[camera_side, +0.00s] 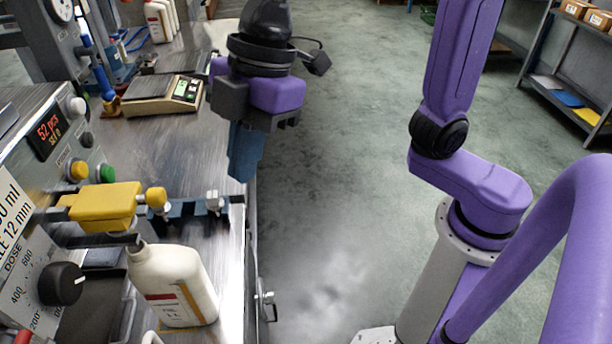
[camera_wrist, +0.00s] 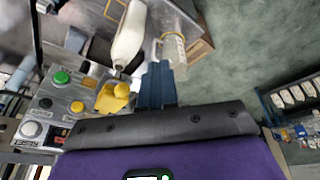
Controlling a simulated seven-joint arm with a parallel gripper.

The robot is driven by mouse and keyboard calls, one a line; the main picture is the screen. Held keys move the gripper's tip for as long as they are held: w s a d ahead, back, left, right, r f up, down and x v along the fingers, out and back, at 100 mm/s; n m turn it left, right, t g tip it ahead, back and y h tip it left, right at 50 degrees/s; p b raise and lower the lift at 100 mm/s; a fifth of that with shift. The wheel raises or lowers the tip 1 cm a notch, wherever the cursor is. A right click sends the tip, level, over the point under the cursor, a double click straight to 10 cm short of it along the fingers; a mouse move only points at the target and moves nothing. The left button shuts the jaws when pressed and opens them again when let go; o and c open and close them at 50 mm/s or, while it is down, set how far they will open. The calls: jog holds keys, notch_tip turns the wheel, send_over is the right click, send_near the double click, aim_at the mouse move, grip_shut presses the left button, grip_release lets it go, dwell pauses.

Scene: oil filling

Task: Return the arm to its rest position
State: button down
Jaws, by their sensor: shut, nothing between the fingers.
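My gripper (camera_side: 243,150) hangs with its blue fingers pointing down at the right edge of the steel bench (camera_side: 180,60). The fingers are together and hold nothing; they also show shut in the wrist view (camera_wrist: 156,84). My purple arm rises from its base at the right of the side view. The gripper is apart from the white bottle (camera_side: 174,284), which stands upright below the yellow filling head (camera_side: 104,205). The bottle also shows in the wrist view (camera_wrist: 130,36).
The filling machine has a lit display (camera_side: 48,133), buttons and a dose dial (camera_side: 60,284). A scale (camera_side: 164,94) sits behind on the bench, with more white bottles (camera_side: 160,18) at the far end. Shelves (camera_side: 568,90) stand at the right. The floor between bench and arm base is clear.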

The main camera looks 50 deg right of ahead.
jog(key=s+d+f+m+h, duration=0.1)
jog(key=s+d+f+m, duration=0.2)
jog(key=d, duration=0.9)
jog(key=s+d+f+m+h, duration=0.2)
jog(key=s+d+f, duration=0.5)
jog(key=d, duration=0.5)
jog(key=shift+s+f+m, duration=0.15)
jog(key=shift+f+m, duration=0.25)
jog(key=shift+f, duration=0.55)
